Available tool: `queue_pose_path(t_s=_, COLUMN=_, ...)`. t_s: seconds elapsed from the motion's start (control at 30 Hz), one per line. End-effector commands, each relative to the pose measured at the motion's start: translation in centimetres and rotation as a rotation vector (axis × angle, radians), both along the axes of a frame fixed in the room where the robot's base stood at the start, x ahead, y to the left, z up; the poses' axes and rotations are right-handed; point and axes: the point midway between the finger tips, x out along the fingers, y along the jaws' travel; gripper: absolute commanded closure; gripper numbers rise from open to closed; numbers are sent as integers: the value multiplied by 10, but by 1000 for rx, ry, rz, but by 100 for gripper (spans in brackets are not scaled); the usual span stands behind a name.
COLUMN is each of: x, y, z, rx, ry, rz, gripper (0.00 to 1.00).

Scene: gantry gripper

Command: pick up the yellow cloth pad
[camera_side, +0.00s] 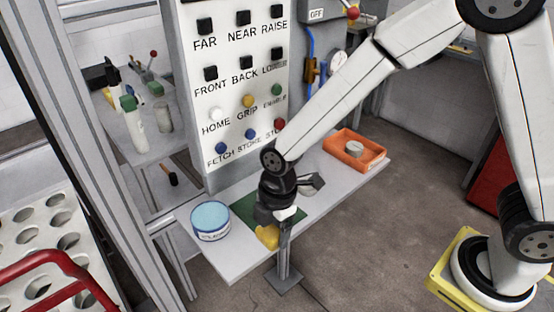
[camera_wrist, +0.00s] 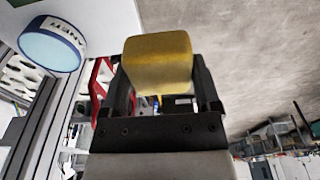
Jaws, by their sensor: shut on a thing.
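The yellow cloth pad (camera_side: 267,236) is at my gripper (camera_side: 272,224) in the side view, over the front edge of the white shelf. In the wrist view the yellow pad (camera_wrist: 158,62) sits between the two dark fingers of my gripper (camera_wrist: 160,85), which are shut on it. The pad's lower part is partly hidden by the gripper in the wrist view. In the side view the gripper covers part of the pad, and I cannot tell how far it is above the shelf.
A round tub with a blue lid (camera_side: 210,220) stands left of my gripper on the white shelf (camera_side: 226,262). A green mat (camera_side: 243,207) lies behind the gripper. An orange tray (camera_side: 372,160) holding a round grey piece is at the shelf's right end. A button panel (camera_side: 232,110) rises behind.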

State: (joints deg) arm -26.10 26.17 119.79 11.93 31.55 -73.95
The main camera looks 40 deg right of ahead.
Motion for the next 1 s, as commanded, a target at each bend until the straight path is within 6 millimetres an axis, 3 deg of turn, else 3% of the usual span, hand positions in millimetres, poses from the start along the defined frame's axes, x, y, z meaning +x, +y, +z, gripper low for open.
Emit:
queue_pose_path(t_s=0.4, x=-29, y=-12, z=14, rx=1, ry=-1, rz=0, gripper=77)
queue_pose_path(t_s=1.0, x=-31, y=-13, z=15, rx=0, ry=0, rz=0, gripper=77)
